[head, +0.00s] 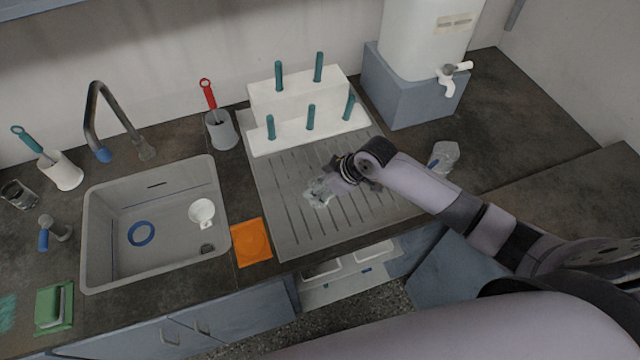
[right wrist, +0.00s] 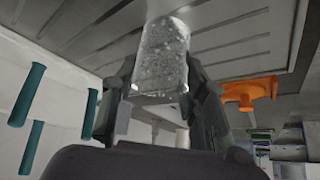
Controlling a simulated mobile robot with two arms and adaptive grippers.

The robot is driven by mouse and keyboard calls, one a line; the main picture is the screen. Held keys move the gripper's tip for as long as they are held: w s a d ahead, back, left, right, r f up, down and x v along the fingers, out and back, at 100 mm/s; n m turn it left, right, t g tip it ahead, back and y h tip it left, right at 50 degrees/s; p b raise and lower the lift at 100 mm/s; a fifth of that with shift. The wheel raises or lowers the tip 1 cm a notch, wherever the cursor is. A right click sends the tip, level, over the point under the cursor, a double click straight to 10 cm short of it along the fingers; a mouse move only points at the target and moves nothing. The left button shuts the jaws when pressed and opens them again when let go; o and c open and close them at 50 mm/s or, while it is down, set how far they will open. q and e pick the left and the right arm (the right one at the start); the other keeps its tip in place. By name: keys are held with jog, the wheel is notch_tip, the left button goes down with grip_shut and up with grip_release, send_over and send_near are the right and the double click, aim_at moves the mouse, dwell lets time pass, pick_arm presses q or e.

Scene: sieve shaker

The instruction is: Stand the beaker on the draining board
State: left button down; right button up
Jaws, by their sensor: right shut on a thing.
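My right gripper (head: 337,181) is over the draining board and shut on a clear glass beaker (head: 318,194). In the right wrist view the beaker (right wrist: 164,52) sits between the two fingers, with its far end toward the ribbed board (right wrist: 235,38). The grey draining board (head: 283,222) lies right of the sink, with bare ribs around the beaker. I cannot tell whether the beaker touches the board. My left gripper is not in view.
A white rack (head: 290,103) with teal pegs stands at the board's back. Another clear vessel (head: 444,156) stands on the counter to the right, near a water tank (head: 420,35) on a grey block.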

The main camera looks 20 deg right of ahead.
jog(key=shift+f, duration=0.15)
jog(key=o, duration=1.3)
jog(key=b+v, duration=0.1)
jog(key=v, duration=1.1)
